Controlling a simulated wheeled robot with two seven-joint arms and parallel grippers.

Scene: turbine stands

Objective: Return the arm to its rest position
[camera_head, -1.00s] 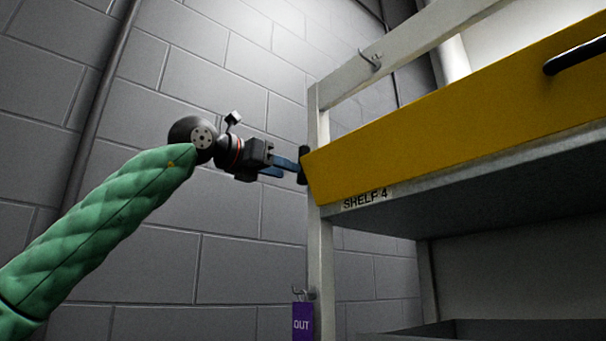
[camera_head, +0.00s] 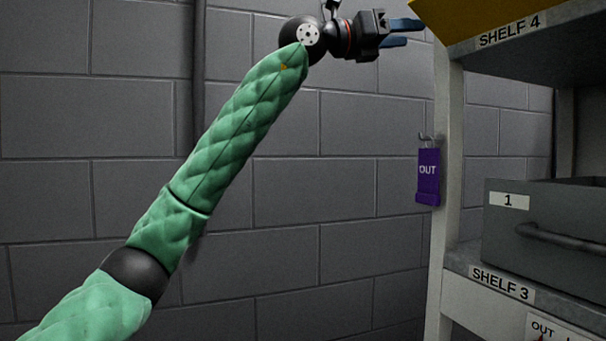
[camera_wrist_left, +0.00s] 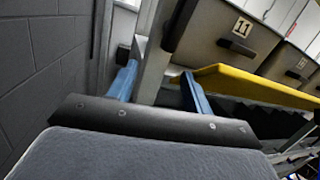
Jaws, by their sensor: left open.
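My left arm, in a green padded sleeve, reaches up from the lower left in the head view. My left gripper (camera_head: 405,33) is at the top of that view, its blue fingers apart and nothing seen between them. It points right toward the shelf post, just left of the yellow panel (camera_head: 475,17). In the left wrist view the two blue fingers of the gripper (camera_wrist_left: 160,85) are spread, with a shelf post and the yellow panel (camera_wrist_left: 262,86) beyond them. My right gripper is in neither view.
The shelf unit's post (camera_head: 447,130) stands at the right. A purple OUT tag (camera_head: 428,177) hangs from a hook on it. A grey drawer marked 1 (camera_head: 505,230) sits on SHELF 3 (camera_head: 465,262). Bins, one marked 11 (camera_wrist_left: 225,35), show in the wrist view. A block wall (camera_head: 310,200) is behind.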

